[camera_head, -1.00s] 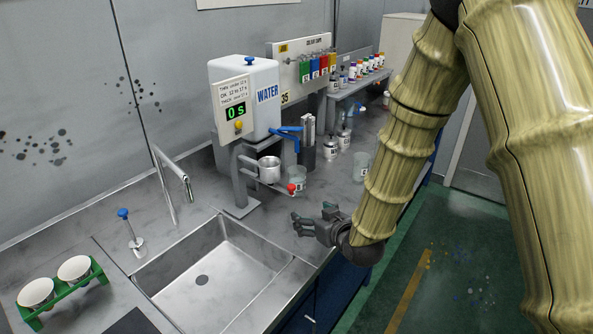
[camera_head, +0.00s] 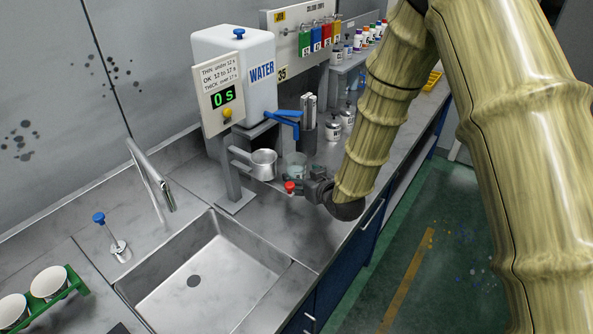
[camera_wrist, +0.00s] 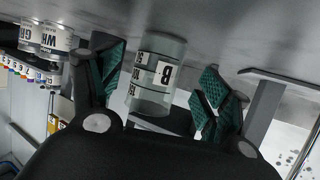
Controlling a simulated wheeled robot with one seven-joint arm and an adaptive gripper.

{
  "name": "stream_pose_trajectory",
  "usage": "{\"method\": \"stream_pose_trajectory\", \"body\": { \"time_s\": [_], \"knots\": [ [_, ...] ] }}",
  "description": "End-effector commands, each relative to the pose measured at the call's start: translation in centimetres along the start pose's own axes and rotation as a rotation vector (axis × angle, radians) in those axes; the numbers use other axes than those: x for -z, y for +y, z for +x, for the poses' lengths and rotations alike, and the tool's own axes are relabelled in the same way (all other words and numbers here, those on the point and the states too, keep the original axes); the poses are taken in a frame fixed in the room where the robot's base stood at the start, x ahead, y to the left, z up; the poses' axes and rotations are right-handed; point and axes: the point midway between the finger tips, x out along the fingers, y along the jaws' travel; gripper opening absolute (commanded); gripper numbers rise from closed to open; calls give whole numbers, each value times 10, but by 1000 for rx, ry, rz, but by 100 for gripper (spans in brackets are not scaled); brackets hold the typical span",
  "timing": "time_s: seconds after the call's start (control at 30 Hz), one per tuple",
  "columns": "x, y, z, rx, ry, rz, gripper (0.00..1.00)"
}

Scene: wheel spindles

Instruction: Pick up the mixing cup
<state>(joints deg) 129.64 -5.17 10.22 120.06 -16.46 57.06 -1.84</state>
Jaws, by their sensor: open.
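A translucent cup (camera_head: 296,162) with a "B" label and printed scale, which I take as the mixing cup, stands on the counter just right of the metal cup. It also shows in the wrist view (camera_wrist: 160,58), upside down in the picture. My gripper (camera_head: 300,187) is low over the counter at the cup's near side, open. In the wrist view my gripper (camera_wrist: 158,72) has its green-padded fingers on either side of the cup, with gaps visible. How deep the cup sits between them I cannot tell. The cup's lower front is partly hidden in the head view.
A metal cup (camera_head: 263,164) sits in a stand under the water tank (camera_head: 245,75), close left of my gripper. A red knob (camera_head: 290,187) is right by the fingers. Lidded jars (camera_head: 333,130) stand behind. The sink (camera_head: 205,275) lies in front.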

Motion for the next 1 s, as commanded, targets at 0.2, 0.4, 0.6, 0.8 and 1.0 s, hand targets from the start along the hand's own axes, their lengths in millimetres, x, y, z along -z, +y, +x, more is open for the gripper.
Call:
{"method": "stream_pose_trajectory", "body": {
  "time_s": [0.2,0.4,0.6,0.8,1.0],
  "knots": [
    [6,2,16,-1,1,0,77],
    [6,4,41,-2,-1,0,77],
    [6,5,52,-3,0,0,77],
    [5,4,52,-3,0,0,77],
    [5,5,52,-3,-1,0,46]
  ]
}}
